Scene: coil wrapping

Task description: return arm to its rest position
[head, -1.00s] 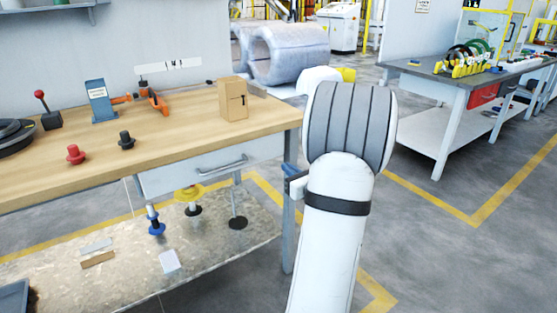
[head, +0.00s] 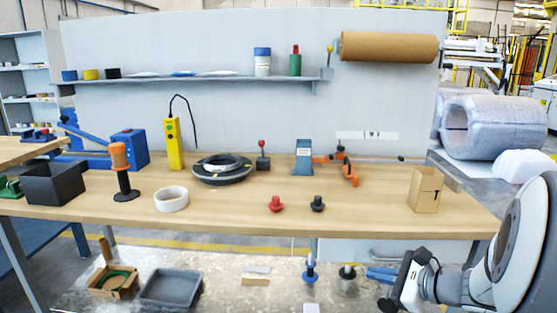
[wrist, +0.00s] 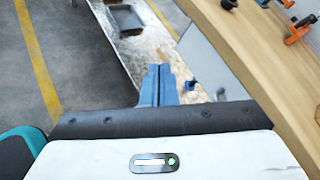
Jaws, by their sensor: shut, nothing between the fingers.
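My arm shows at the lower right of the head view, in front of the right end of the wooden workbench (head: 230,216). My gripper (head: 372,274) has blue fingers and points left, below the bench top and in front of the lower shelf (head: 225,265). In the wrist view my gripper (wrist: 160,70) shows its two blue fingers together, with nothing held between them. The bench top (wrist: 262,50) runs along the right of that view, apart from the fingers.
On the bench stand a cardboard box (head: 424,190), red knob (head: 276,204), black knob (head: 318,204), tape ring (head: 171,200) and dark coil (head: 222,178). A grey tray (head: 172,300) lies on the lower shelf. Open floor (wrist: 70,25) lies left of the bench in the wrist view.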

